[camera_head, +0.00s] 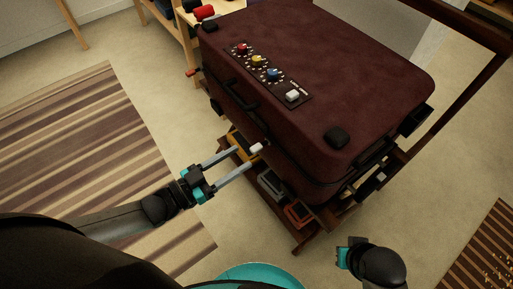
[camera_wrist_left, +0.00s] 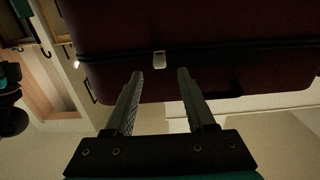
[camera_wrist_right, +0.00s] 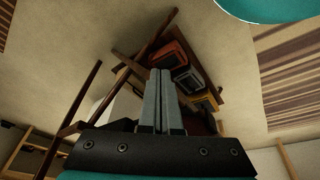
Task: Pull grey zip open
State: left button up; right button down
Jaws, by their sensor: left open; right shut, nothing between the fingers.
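The grey zip pull (camera_head: 257,149) is a small pale tab on the front side of a dark red suitcase (camera_head: 330,70). In the left wrist view the zip pull (camera_wrist_left: 159,60) hangs on the dark seam, just beyond the fingertips and between their lines. My left gripper (camera_head: 242,158) is open, with its fingers pointing at the pull, apart from it. The left fingers also show in the left wrist view (camera_wrist_left: 160,74), with nothing between them. My right gripper (camera_wrist_right: 161,72) is shut and empty, low to the right of the suitcase; its fingers are hard to make out in the head view.
The suitcase top has a panel (camera_head: 268,72) with red, yellow, blue and pale knobs. The suitcase rests on a wooden stand. Yellow, grey (camera_head: 271,184) and orange (camera_head: 298,213) bins sit below it. A striped rug (camera_head: 90,140) lies on the left; the floor between is clear.

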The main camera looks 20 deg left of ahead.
aim_at(251, 151)
pick_arm(q)
jog(key=b+x, duration=0.1)
jog(key=x, duration=0.4)
jog(key=shift+w+d, duration=0.1)
jog(key=shift+w+d+b, duration=0.35)
jog(key=shift+w+d, duration=0.05)
jog(key=shift+w, duration=0.1)
pick_arm(e)
jog(key=shift+t, duration=0.3)
jog(key=shift+w+r, duration=0.2)
jog(key=shift+r, duration=0.85)
jog(key=shift+w+r, duration=0.15)
jog(key=shift+r, duration=0.9)
pick_arm(q)
grip_shut()
